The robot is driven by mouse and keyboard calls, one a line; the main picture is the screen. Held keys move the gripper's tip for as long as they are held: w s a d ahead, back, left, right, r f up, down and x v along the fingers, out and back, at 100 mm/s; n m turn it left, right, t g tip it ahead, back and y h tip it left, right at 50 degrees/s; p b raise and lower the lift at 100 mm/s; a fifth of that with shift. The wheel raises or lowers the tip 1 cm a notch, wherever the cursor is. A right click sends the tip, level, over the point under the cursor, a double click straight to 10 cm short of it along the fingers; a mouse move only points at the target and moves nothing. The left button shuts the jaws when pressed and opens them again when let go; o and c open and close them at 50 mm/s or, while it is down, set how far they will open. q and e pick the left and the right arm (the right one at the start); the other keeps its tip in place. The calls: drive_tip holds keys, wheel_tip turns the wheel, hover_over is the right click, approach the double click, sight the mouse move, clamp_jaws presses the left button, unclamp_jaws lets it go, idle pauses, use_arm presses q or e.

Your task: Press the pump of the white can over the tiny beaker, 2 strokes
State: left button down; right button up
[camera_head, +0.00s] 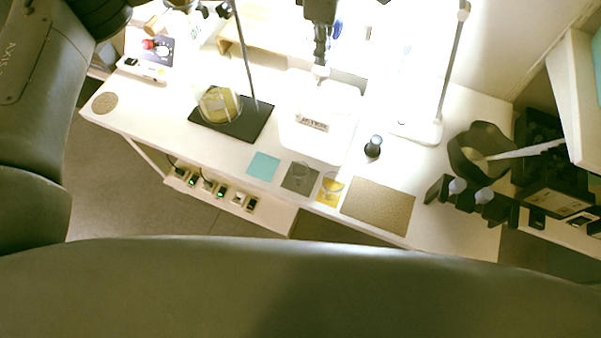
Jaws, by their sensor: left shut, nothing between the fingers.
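Two small glass vessels stand in front of the can: one on a grey mat (300,187), one on a yellow mat (328,198). I cannot tell which is the tiny beaker. My right gripper is out of view.
A large beaker (220,105) stands on a black plate (255,126) with a rod stand at left. A teal mat (263,166) and a tan mat (378,206) are bare. A dark-topped bottle (373,147) and a lamp base (415,131) stand right. A dark bowl (470,163) is further right.

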sight(321, 69)
use_arm(q)
drive_tip(key=shift+f, duration=0.15)
drive_tip(key=shift+f+b, duration=1.55)
drive_tip(key=shift+f, duration=0.1)
drive_tip(key=shift+r, duration=0.1)
drive_tip(key=shift+r+p, duration=0.6)
drive_tip(key=shift+r, duration=1)
